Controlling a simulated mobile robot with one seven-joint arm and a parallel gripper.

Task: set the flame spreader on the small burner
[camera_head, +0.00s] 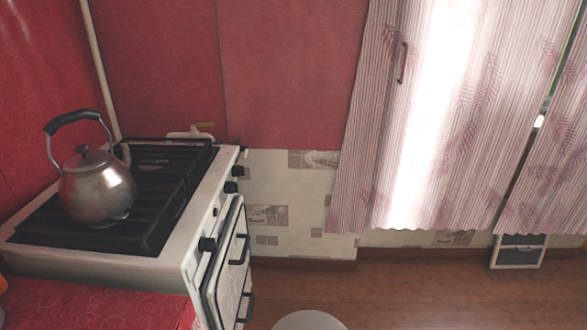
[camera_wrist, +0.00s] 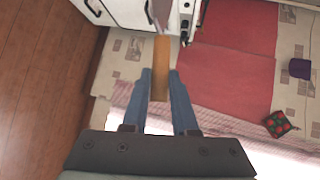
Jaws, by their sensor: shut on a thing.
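In the wrist view my gripper (camera_wrist: 160,75) has its blue fingers closed on the handle of the flame spreader (camera_wrist: 161,65), a flat orange-brown wooden piece. A thin greyish part runs from its far end toward the stove's white side; its full shape is hard to tell. My gripper is not visible in the head view. The stove (camera_head: 90,262) stands at the left there, with black grates on top. The kettle (camera_head: 97,190) covers part of the near grate. A faint round burner (camera_head: 155,162) shows under the far grate. I cannot tell which burner is the small one.
Black knobs (camera_head: 208,244) and oven handles jut from the stove's right side. A red patterned counter (camera_head: 90,308) lies in front of it. Curtains (camera_head: 450,120) hang at the right. The wrist view also shows a purple object (camera_wrist: 300,68) and a red-green one (camera_wrist: 278,124).

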